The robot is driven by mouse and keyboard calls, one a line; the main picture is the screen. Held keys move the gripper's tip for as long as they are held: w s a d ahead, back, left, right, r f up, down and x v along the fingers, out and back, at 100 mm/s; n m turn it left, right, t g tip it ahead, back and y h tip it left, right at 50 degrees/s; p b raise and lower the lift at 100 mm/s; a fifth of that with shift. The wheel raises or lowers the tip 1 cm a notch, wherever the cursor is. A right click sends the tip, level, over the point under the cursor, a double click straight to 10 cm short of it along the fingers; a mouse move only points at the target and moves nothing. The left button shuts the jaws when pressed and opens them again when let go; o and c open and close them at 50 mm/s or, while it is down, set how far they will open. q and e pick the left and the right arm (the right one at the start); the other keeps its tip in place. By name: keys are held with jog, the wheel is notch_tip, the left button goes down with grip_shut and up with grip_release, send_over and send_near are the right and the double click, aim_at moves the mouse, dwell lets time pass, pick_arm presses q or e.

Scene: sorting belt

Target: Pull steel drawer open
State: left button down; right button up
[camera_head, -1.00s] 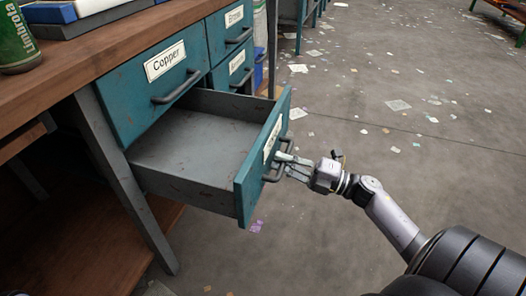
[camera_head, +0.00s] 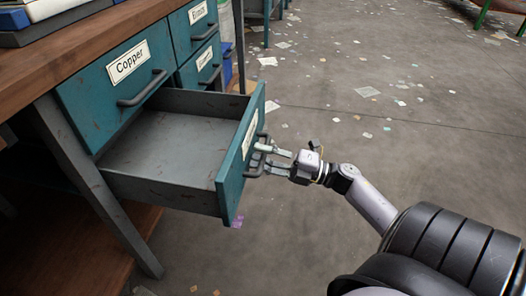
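The lower drawer (camera_head: 165,148), which I take to be the steel one, is pulled well out of the teal cabinet and is empty inside. Its teal front (camera_head: 231,178) carries a label turned too far to read. A dark bar handle (camera_head: 246,171) is on that front. My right gripper (camera_head: 266,157) is at this handle, coming from the right. Its two fingers are apart, with a gap between them, and their tips overlap the handle in the view. Whether they touch it I cannot tell. My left gripper is not in view.
The closed Copper drawer (camera_head: 105,98) is above the open one, with two more closed labelled drawers behind. A wooden worktop (camera_head: 70,62) runs over them. The grey floor (camera_head: 330,225) to the right is open, with scattered paper scraps.

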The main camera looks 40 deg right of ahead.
jog(key=v, duration=1.2)
dwell(0.5)
